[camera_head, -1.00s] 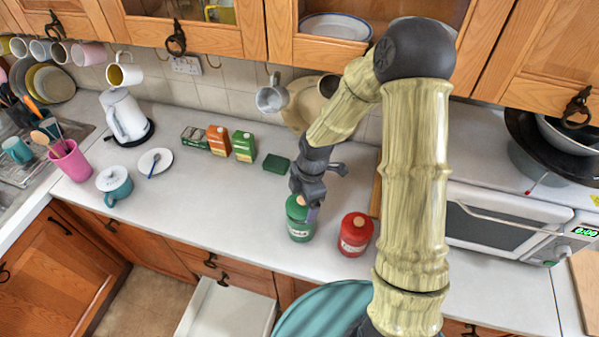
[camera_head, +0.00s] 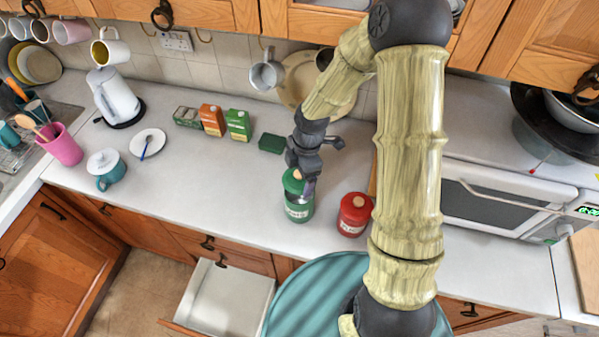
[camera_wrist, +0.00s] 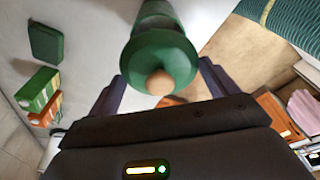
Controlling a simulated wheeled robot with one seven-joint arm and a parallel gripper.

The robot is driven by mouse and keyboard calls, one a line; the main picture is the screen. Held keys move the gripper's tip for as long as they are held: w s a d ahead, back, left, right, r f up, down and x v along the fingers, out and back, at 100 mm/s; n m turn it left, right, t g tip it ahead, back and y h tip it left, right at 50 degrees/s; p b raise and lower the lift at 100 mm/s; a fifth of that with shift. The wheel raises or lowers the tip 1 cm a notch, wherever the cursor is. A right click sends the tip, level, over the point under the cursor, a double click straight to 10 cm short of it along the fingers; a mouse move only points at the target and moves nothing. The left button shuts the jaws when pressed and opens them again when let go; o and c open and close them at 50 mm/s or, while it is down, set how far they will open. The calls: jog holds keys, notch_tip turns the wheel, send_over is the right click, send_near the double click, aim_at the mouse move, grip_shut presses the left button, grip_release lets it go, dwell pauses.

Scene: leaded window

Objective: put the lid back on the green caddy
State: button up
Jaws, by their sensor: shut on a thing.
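The green caddy (camera_head: 299,210) stands upright on the worktop, left of a red caddy (camera_head: 354,214). Its green lid (camera_head: 292,182) has a pale wooden knob and looks tilted at the caddy's mouth. In the wrist view the lid (camera_wrist: 160,55) is between my fingers, its knob toward the camera, with the caddy's green body (camera_wrist: 154,14) beyond it. My gripper (camera_head: 301,180) is shut on the lid, directly over the caddy. The lid hides most of the mouth, so I cannot tell whether they touch.
A dark green box (camera_head: 271,143) and several cartons (camera_head: 238,125) stand behind to the left. The worktop left of the green caddy is clear. A white drawer (camera_head: 226,295) stands open below.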

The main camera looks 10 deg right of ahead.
jog(key=shift+f+b, duration=1.7)
jog(key=shift+f, duration=0.75)
jog(key=shift+p, duration=0.3)
jog(key=shift+f, duration=0.15)
dwell(0.9)
jog(key=o, duration=0.8)
jog(key=shift+r+p, duration=3.3)
jog(key=shift+r, duration=0.25)
